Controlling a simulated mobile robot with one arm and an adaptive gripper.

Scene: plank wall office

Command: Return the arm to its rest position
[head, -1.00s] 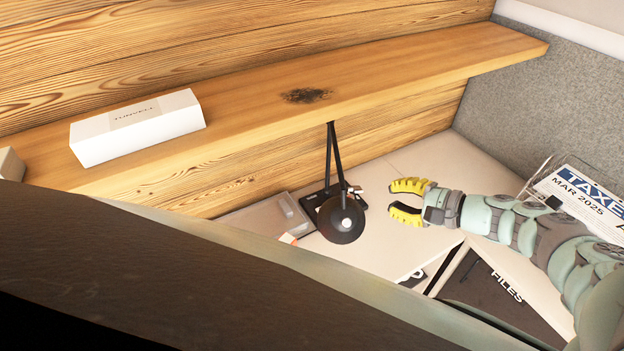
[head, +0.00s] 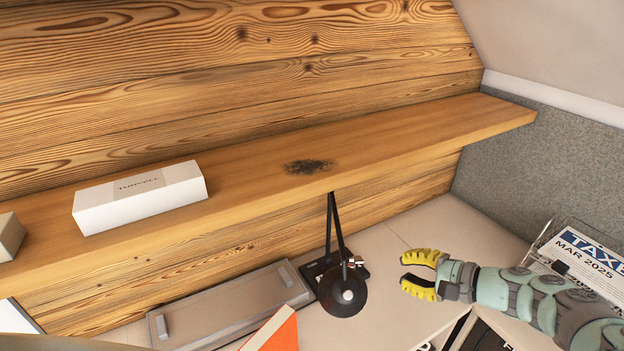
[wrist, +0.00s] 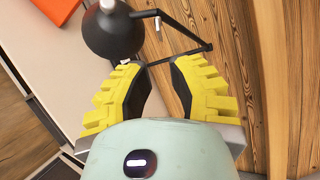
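My gripper (head: 420,274) has yellow fingers and points left over the desk, at the right of the black desk lamp (head: 343,291). The fingers are spread apart with nothing between them. In the wrist view my gripper (wrist: 160,88) also shows its two yellow fingers apart and empty, with the lamp's round black head (wrist: 112,28) beyond them. My pale green arm reaches in from the lower right of the head view.
A wooden shelf (head: 400,143) runs above the desk and carries a white box (head: 140,198). A wire tray with tax papers (head: 590,255) is at the right. A grey tray (head: 225,305) and an orange item (head: 277,333) lie left of the lamp. Dark files (head: 484,338) are below my arm.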

